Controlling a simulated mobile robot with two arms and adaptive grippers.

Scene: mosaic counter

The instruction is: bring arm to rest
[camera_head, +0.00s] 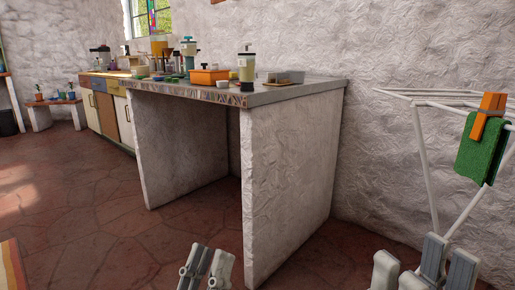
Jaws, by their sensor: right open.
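My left gripper (207,268) shows at the bottom edge, left of middle, over the floor in front of the counter. Its grey finger parts stand close together, and I cannot tell whether it is open or shut. My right gripper (425,270) shows at the bottom right. It is open, its fingers apart, with nothing seen between them. Both grippers are low in the picture, and the rest of the arms is cut off by the frame's edge. Nothing is seen held in either gripper.
The counter (293,95) with white walls stands ahead, bearing an orange box (209,77), a glass-bodied container (246,66) and small dishes. A white drying rack (425,160) with a green cloth (482,150) and an orange clip (489,112) stands at right. Stone floor (90,215) is clear at left.

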